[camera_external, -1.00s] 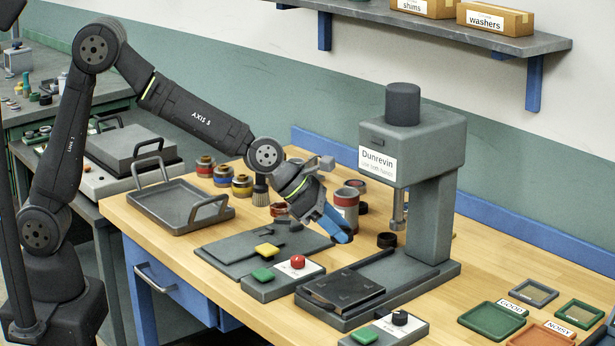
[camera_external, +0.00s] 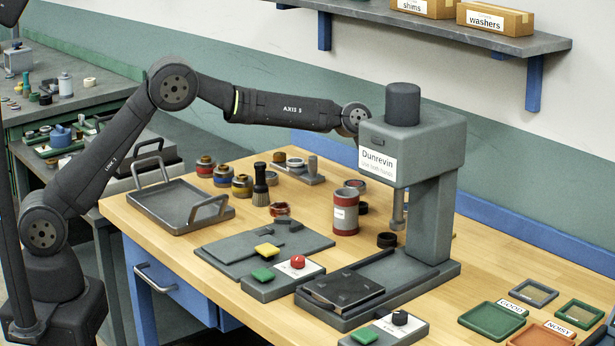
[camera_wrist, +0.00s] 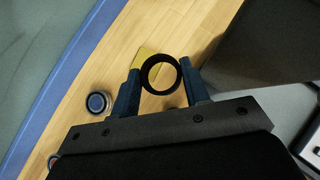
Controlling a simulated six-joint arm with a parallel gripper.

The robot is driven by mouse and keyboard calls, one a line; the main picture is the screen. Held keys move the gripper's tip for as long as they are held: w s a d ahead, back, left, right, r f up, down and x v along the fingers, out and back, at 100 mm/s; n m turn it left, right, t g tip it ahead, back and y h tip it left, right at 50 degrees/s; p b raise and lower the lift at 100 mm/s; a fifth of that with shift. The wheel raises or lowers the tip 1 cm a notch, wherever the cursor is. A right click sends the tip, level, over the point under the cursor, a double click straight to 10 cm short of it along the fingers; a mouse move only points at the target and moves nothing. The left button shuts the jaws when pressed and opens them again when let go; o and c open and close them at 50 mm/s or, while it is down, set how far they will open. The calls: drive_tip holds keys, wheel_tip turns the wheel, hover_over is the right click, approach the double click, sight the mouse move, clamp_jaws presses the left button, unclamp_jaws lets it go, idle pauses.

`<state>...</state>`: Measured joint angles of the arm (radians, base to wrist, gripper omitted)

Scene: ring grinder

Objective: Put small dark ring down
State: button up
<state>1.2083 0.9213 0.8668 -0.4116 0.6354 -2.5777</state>
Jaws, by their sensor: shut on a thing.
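In the wrist view my gripper (camera_wrist: 160,88) has its two blue fingers shut on a dark ring (camera_wrist: 143,75), one finger on either side. The table and part of a yellow patch show through and behind the ring's opening. The ring appears to be held above the wooden table (camera_wrist: 118,60); its exact height cannot be told. In the external view my gripper and the held ring are hidden behind the grey Dunrevin machine (camera_external: 428,190).
A round blue-topped item (camera_wrist: 98,102) stands left of my fingers. A blue edge strip (camera_wrist: 60,85) runs along the table. The machine's bulk (camera_wrist: 265,45) is close on the right.

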drive_tip(key=w+d+f, duration=0.1)
drive_tip(key=w+d, duration=0.4)
drive_tip(key=d, duration=0.1)
drive_tip(key=f, duration=1)
drive_tip(key=shift+s+f, duration=0.1)
drive_tip(key=shift+s, duration=0.1)
drive_tip(key=shift+a+f, duration=0.1)
drive_tip(key=o, duration=0.7)
drive_tip(key=shift+f, duration=0.1)
drive_tip(key=o, duration=0.4)
drive_tip(key=shift+r, duration=0.35)
drive_tip(key=v, duration=1.1)
drive_tip(key=shift+w+a+r, duration=0.1)
drive_tip(key=shift+a+r, duration=0.1)
drive_tip(key=shift+a, duration=0.15)
